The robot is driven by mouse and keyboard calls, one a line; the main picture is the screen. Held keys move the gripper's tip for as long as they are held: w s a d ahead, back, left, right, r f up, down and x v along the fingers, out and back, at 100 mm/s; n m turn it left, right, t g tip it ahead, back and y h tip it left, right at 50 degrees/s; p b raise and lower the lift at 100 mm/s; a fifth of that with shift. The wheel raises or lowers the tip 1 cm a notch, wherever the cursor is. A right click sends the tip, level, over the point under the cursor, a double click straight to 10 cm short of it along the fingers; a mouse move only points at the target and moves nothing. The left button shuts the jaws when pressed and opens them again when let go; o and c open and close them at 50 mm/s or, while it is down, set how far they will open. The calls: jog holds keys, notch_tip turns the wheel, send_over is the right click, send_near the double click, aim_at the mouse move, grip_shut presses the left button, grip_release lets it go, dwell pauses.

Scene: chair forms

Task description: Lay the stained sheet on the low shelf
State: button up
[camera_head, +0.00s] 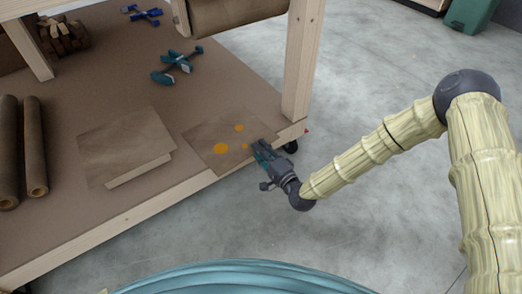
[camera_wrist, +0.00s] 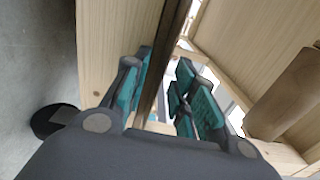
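The stained sheet (camera_head: 205,137) is a brown square with several orange spots. It appears to lie flat over the front right part of the low shelf (camera_head: 75,110), near the front rail. I cannot tell whether its whole underside touches the shelf. My gripper (camera_head: 259,153) is at the sheet's right edge, by the shelf's front corner. In the wrist view its teal-padded fingers (camera_wrist: 165,85) stand apart, with a thin brown edge, seen nearly edge-on, between them. A gap shows beside the right finger.
A plain brown sheet (camera_head: 125,140) lies left of the stained one. Brown rolls (camera_head: 35,150) lie at the far left. Blue clamps (camera_head: 177,66) lie farther back. A wooden leg (camera_head: 303,65) stands at the shelf's right corner. A wheel (camera_head: 291,147) is below it.

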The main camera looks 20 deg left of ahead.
jog(key=shift+r, duration=0.1)
jog(key=p+v, duration=0.5)
jog(key=v, duration=0.7)
jog(key=shift+r, duration=0.1)
